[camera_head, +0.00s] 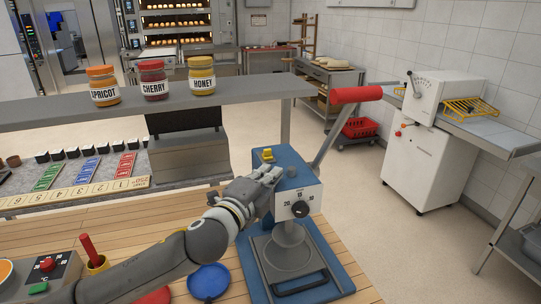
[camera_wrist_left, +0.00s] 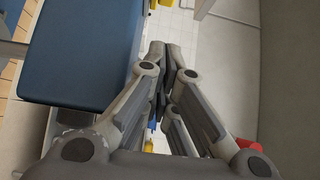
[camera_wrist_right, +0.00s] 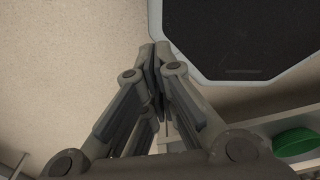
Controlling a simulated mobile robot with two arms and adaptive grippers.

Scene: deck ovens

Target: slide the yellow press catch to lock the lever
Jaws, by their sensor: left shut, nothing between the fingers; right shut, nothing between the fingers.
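The press (camera_head: 296,198) is a blue and grey machine with a numbered dial on its front, standing on a blue base. Its small yellow catch (camera_head: 267,154) sits on top at the left. The lever (camera_head: 325,130) slopes up to the right and ends in a red grip (camera_head: 355,95). My left gripper (camera_head: 272,174) is shut and empty, at the press's left side just below and in front of the catch; I cannot tell whether they touch. It also shows shut in the left wrist view (camera_wrist_left: 162,50). My right gripper (camera_wrist_right: 155,50) is shut and empty, seen only in its wrist view.
A shelf with apricot (camera_head: 103,86), cherry (camera_head: 153,79) and honey (camera_head: 201,75) jars runs behind the press's left. A blue round lid (camera_head: 208,281) lies on the wooden table (camera_head: 140,225). A white machine (camera_head: 425,150) stands at right across open floor.

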